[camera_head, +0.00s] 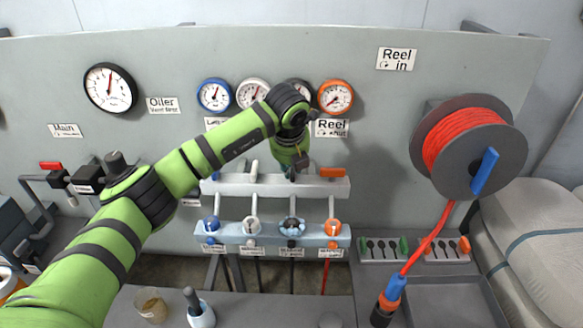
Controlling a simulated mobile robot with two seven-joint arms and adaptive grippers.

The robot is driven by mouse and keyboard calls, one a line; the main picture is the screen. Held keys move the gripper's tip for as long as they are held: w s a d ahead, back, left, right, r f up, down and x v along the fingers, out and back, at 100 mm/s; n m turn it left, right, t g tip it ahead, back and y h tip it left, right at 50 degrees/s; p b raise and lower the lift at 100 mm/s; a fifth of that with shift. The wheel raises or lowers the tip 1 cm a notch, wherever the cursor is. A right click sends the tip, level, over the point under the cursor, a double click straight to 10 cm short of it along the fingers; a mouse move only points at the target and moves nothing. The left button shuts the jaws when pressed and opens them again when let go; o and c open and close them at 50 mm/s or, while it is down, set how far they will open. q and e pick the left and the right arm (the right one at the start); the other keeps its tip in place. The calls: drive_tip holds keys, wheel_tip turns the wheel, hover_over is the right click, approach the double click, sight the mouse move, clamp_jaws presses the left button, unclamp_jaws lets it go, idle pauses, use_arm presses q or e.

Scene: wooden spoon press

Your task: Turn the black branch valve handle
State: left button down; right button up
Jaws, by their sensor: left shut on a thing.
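The black branch valve handle (292,174) is on the pale upper manifold bar (240,187), between the white handle (254,170) and the orange handle (332,172). Only a small dark part of it shows, because my left gripper (291,172) covers it. My left arm reaches in from the left, and its wrist bends down over the bar. The left gripper is shut on the black handle. How far the handle is turned cannot be told. My right gripper is not in view.
Several gauges (214,95) sit above the manifold. A lower bar (235,235) carries coloured couplings. A hose reel (468,145) with orange hose is on the right, its hose (428,240) hanging down. A jar (151,306) and a cup (201,315) stand at the front.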

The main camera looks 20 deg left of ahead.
use_arm(q)
drive_tip(key=shift+w+a+f+m+h+b, duration=0.1)
drive_tip(key=shift+m+h+b, duration=0.3)
drive_tip(key=shift+m+b, duration=0.65)
drive_tip(key=shift+m+h+b, duration=0.3)
drive_tip(key=shift+m+b, duration=0.2)
drive_tip(key=shift+m, duration=0.35)
drive_tip(key=shift+w+a+m+h+b, duration=0.1)
drive_tip(key=shift+m+h+b, duration=0.3)
drive_tip(key=shift+m, duration=0.6)
drive_tip(key=shift+m+h, duration=0.4)
drive_tip(key=shift+m, duration=0.5)
drive_tip(key=m, duration=0.1)
drive_tip(key=m+h, duration=0.1)
drive_tip(key=m, duration=0.1)
drive_tip(key=shift+w+r+m+g+p, duration=0.15)
drive_tip(key=shift+r+m+g+p, duration=0.15)
drive_tip(key=shift+g, duration=0.1)
drive_tip(key=m+g+h+p, duration=0.1)
drive_tip(key=m, duration=0.3)
drive_tip(key=shift+w, duration=0.15)
drive_tip(key=shift+m+g+p, duration=0.5)
drive_tip(key=shift+m+p, duration=0.15)
drive_tip(key=shift+m, duration=0.45)
